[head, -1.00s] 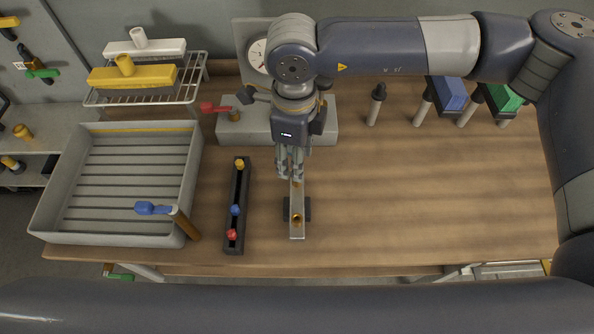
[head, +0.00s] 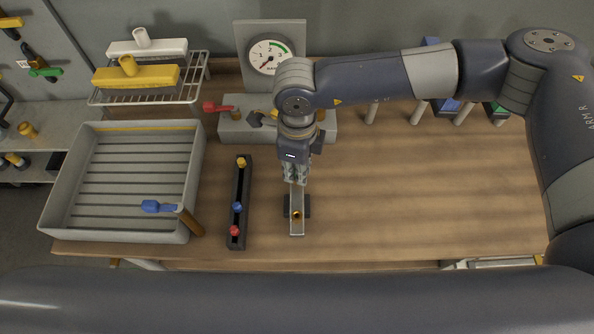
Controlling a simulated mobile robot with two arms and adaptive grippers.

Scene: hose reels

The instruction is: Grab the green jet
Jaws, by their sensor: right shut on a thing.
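My right gripper (head: 295,181) points down at the far end of a narrow grey bar (head: 297,228) that has a brass-ringed hole. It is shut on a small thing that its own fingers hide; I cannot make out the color. No green jet shows plainly. A dark slotted rack (head: 236,245) to the left holds a yellow jet (head: 241,162), a blue jet (head: 237,206) and a red jet (head: 234,231), with a gap between yellow and blue. My left gripper is out of view.
A grey ribbed tray (head: 70,227) stands left, with a blue-headed tool (head: 160,207) on its edge. A wire rack (head: 150,96) is behind it. A gauge (head: 270,57) and a grey block with a red lever (head: 222,107) stand behind my gripper. The table right of the bar is clear.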

